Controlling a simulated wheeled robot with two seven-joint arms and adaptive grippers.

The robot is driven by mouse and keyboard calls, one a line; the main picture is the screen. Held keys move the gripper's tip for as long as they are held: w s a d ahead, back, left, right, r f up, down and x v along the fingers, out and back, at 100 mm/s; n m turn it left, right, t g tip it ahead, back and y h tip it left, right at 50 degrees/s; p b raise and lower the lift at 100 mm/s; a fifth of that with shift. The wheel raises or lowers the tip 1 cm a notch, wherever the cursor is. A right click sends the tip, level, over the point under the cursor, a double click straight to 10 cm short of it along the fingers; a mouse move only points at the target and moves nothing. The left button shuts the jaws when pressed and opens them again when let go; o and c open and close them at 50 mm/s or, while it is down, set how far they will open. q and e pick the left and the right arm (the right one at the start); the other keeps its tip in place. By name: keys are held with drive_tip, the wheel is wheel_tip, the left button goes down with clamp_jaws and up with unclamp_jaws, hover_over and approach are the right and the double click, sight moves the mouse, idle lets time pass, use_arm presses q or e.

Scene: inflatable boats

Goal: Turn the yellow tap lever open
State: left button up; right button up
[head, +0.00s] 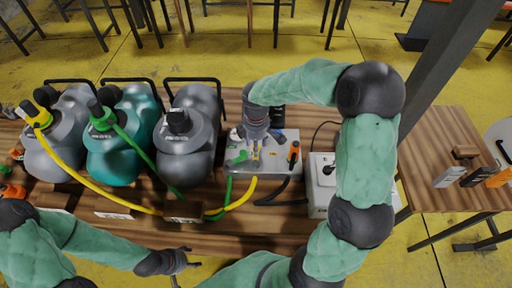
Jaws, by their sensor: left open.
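A grey metal tap panel (287,140) lies on the wooden table. A small yellow part, apparently the yellow tap lever (257,158), shows on it just under my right gripper. The lever is mostly hidden, so its angle is unclear. A yellow hose (243,199) runs from the panel's front edge. My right gripper (256,156) points down over the panel; I cannot tell whether it touches the lever or how its fingers stand. My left gripper (186,261) is open and empty near the table's front edge, away from the panel.
Three tanks stand left of the panel: grey (55,150), teal (117,160) and grey (190,150). An orange-handled tap (293,154) sits close right of my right gripper. A white box (320,172) stands farther right. Green and black hoses lie in front.

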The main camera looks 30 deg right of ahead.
drive_tip(key=shift+f, duration=0.4)
clamp_jaws()
